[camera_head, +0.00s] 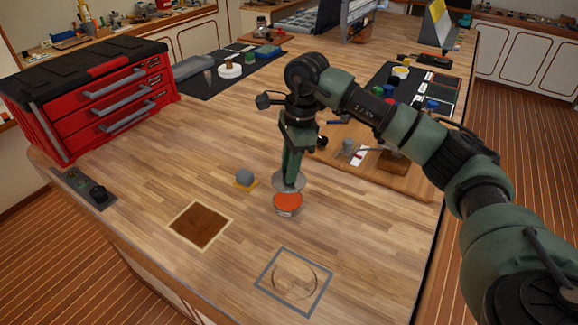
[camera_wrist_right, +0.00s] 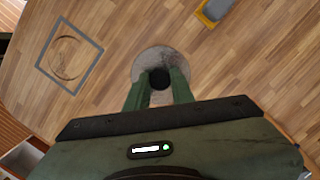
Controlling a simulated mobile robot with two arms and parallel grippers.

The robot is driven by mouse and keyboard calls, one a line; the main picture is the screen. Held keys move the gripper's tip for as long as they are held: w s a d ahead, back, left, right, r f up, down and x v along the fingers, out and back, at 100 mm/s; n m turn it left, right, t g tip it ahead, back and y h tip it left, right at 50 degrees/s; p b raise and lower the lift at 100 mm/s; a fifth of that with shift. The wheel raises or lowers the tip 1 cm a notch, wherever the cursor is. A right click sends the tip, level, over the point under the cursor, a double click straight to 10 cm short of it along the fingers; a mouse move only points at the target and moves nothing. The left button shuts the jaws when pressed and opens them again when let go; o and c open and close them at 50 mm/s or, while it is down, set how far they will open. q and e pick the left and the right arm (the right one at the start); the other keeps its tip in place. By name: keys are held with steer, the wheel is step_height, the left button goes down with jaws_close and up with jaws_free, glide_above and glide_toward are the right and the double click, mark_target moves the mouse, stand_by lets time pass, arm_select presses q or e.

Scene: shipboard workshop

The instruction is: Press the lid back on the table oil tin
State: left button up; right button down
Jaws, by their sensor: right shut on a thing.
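The lid (camera_head: 282,184) is a round grey disc, and my right gripper (camera_head: 291,172) is shut on it, pointing down. In the right wrist view the lid (camera_wrist_right: 148,64) lies between the fingertips, which close on a dark knob at its middle. In the right wrist view the lid hides the tin. My left gripper is not in view.
A grey block on a yellow base (camera_head: 246,179) stands left of the tin. A brown square (camera_head: 200,224) and a grey-framed square (camera_head: 293,282) mark the table in front. A red toolbox (camera_head: 92,97) stands at the left. A wooden board (camera_head: 404,181) lies to the right.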

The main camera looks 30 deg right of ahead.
steer(key=shift+a+f+b, duration=0.15)
steer(key=shift+f+b, duration=0.2)
steer(key=shift+f, duration=0.65)
step_height(320, 180, down, 3)
steer(key=shift+r+b, duration=0.15)
steer(key=shift+b, duration=0.9)
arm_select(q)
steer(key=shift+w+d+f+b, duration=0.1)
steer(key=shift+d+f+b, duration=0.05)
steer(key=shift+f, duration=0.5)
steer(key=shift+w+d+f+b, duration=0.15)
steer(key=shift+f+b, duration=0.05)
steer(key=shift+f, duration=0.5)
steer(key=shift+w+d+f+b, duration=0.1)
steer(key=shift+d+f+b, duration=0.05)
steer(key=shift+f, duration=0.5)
arm_select(e)
steer(key=shift+f, duration=0.7)
arm_select(q)
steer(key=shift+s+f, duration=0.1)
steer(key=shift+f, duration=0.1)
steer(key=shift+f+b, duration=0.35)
steer(key=shift+b, duration=0.2)
arm_select(e)
steer(key=shift+f, duration=0.15)
steer(key=c, duration=1.1)
jaws_free()
